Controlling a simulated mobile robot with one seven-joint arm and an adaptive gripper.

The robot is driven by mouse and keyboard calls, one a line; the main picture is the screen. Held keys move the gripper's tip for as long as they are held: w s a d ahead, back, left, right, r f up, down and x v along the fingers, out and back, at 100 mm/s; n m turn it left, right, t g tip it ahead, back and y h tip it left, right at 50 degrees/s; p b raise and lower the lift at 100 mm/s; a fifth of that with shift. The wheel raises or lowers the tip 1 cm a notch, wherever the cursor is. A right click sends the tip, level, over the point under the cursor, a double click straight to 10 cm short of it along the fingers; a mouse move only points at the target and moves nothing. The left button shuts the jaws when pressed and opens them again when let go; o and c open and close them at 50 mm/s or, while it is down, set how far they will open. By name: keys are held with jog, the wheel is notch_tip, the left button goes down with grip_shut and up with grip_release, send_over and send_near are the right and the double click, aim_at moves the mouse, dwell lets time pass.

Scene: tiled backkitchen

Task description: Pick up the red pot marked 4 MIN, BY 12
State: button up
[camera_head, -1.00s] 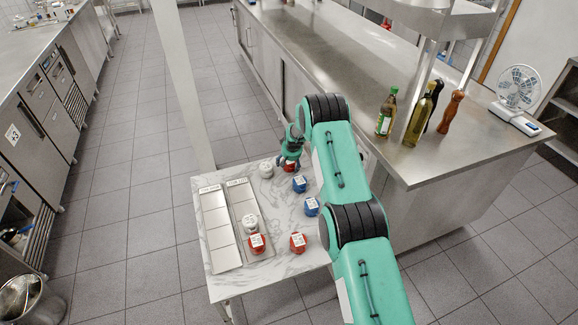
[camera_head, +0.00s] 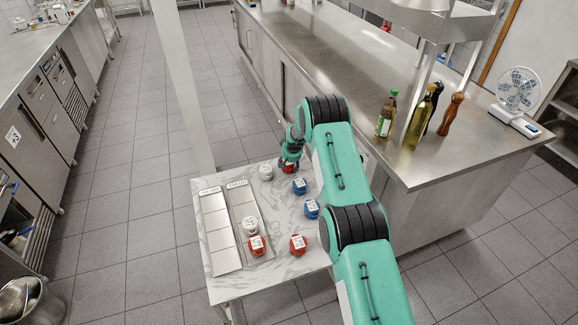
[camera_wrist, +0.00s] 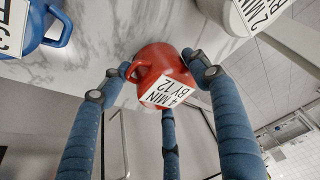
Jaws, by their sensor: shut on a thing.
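The red pot (camera_wrist: 158,62) has a small side handle and a white label reading 4 MIN, BY 12. In the wrist view my gripper (camera_wrist: 166,78) has its blue-grey fingers shut around it, one on each side and one below. In the head view my gripper (camera_head: 289,163) is at the far end of the marble-topped table (camera_head: 285,267), with only a little of the red pot showing below the fingers. I cannot tell whether the pot's base touches the table.
A white pot (camera_head: 266,172) stands close left of my gripper, and blue pots (camera_head: 299,186) (camera_head: 311,208) stand nearer. Another red pot (camera_head: 298,244) is in front. Two metal strips (camera_head: 219,228) (camera_head: 239,199) lie left; a white pot (camera_head: 250,224) and red pot (camera_head: 256,246) are on the right one.

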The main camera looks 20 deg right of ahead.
notch_tip(320, 180, up, 10)
jog(key=shift+f+p, duration=0.25)
jog(key=shift+p, duration=0.75)
jog(key=shift+a, duration=0.1)
